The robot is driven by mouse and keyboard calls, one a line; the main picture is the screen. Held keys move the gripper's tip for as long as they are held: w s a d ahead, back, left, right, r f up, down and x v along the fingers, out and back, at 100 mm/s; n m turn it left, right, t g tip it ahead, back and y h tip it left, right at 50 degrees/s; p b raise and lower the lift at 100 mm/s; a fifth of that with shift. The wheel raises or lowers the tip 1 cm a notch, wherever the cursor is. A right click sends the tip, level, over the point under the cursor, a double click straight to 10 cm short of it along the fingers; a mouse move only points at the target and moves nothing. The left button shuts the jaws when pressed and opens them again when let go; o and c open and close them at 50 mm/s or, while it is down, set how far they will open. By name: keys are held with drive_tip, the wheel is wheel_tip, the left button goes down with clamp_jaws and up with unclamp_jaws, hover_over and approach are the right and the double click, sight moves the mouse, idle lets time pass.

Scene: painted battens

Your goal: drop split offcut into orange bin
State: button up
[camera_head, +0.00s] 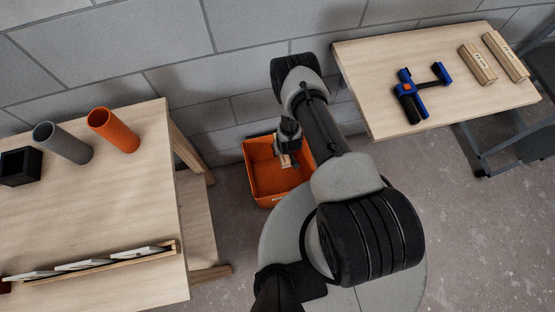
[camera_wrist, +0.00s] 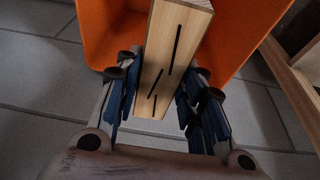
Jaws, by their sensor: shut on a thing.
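The split offcut (camera_wrist: 168,60) is a short pale wooden block with dark crack lines on its face. My gripper (camera_wrist: 160,95) is shut on it, with blue-padded fingers on both sides in the wrist view. The orange bin (camera_head: 261,180) stands on the floor between the two tables. In the head view my gripper (camera_head: 287,158) and the offcut are over the bin's opening. In the wrist view the orange bin (camera_wrist: 105,35) lies behind the offcut. My arm hides part of the bin's right side, and I cannot tell the exact height above it.
The left table (camera_head: 130,205) holds a grey tube (camera_head: 65,143), an orange tube (camera_head: 115,131), a black box (camera_head: 20,167) and a rack (camera_head: 100,264) with pale pieces. The right table (camera_head: 385,65) holds a blue clamp (camera_head: 410,92) and two wooden blocks (camera_head: 478,64). A block wall stands behind.

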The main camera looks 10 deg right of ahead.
drive_tip(key=shift+f+b, duration=1.6)
drive_tip(key=shift+f, duration=0.8)
drive_tip(key=o, duration=1.2)
drive_tip(key=shift+r, duration=0.2)
drive_tip(key=v, duration=1.1)
drive_tip(key=shift+s+r, duration=0.15)
drive_tip(key=shift+r, duration=0.2)
